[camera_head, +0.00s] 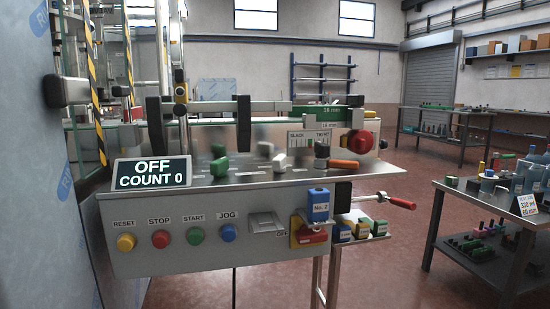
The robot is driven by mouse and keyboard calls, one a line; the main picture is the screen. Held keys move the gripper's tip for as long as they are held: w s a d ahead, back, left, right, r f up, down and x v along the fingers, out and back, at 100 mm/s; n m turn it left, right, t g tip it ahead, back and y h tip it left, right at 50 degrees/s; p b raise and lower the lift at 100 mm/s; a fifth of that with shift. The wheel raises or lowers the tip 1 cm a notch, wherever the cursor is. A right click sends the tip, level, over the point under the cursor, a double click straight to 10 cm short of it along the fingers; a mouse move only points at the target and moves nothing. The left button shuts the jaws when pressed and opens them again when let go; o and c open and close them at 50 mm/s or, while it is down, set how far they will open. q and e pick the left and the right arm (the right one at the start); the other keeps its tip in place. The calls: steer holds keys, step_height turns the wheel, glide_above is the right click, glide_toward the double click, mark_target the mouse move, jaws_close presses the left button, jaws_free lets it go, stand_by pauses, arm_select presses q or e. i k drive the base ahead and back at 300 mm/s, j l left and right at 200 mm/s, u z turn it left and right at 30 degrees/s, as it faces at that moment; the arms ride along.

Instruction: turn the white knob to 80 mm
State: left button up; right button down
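The white knob (279,162) sits on the sloped grey top of the machine's control panel (240,183), near the middle. A small dark mark shows close by it, but its setting cannot be read. A green knob (219,166) is to its left and a black knob (321,151) to its right. A green bar (330,109) behind the panel carries a small mm reading, possibly 26 mm. A second small mm label (330,127) is below it. Neither of my grippers shows in the head view.
A display (152,173) reads OFF, COUNT 0. Reset, stop, start and jog buttons line the front. A red knob (362,141), orange handle (344,164) and red-handled crank (400,202) are at the right. A side table (480,207) holds bottles; red floor lies between.

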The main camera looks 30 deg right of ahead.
mark_target(280, 163)
steer(key=k+l+u, duration=0.5)
steer(key=k+l, duration=0.2)
steer(key=l, duration=0.1)
